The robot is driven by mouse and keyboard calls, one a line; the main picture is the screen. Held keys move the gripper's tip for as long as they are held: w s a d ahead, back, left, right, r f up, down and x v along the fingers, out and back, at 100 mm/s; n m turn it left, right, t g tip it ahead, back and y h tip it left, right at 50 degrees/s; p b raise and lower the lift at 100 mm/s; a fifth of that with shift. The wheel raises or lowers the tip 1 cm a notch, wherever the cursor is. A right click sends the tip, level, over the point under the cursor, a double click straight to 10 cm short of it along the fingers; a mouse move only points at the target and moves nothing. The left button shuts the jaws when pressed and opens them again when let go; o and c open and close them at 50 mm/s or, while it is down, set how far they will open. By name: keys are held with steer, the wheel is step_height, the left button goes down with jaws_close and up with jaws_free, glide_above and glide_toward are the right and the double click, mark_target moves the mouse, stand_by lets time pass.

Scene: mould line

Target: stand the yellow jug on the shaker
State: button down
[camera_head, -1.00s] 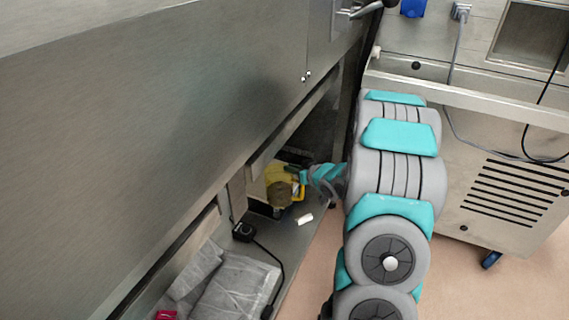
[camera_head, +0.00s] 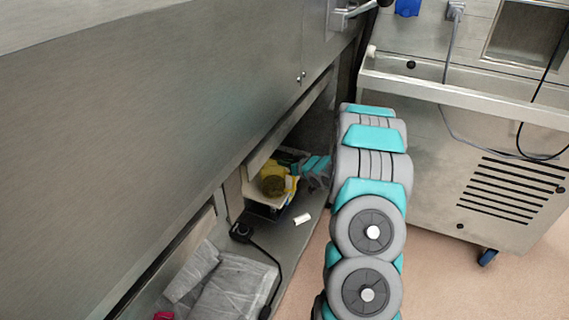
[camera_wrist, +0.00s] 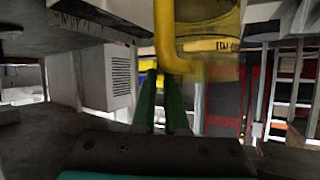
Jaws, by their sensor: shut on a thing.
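The yellow jug (camera_head: 272,182) is inside the low opening under the steel bench in the head view, seen from above. Its yellow handle (camera_wrist: 168,40) and printed, see-through body (camera_wrist: 215,58) fill the top of the wrist view. My gripper (camera_wrist: 160,82) is shut on the handle with its green fingers; in the head view my gripper (camera_head: 298,168) is partly hidden behind the jug. A pale-topped, dark-based unit (camera_head: 262,204) just below the jug looks like the shaker. I cannot tell whether the jug touches it.
The steel bench front (camera_head: 150,130) overhangs the opening closely. A black plug with a cable (camera_head: 241,232), a small white piece (camera_head: 302,219) and wrapped grey packs (camera_head: 232,287) lie on the lower shelf. A vented steel cabinet (camera_head: 500,195) stands right of my arm.

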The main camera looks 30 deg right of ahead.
steer(key=c, duration=0.9)
jaws_free()
steer(key=shift+c, duration=0.2)
steer(key=shift+r, duration=0.1)
steer(key=v, duration=1.2)
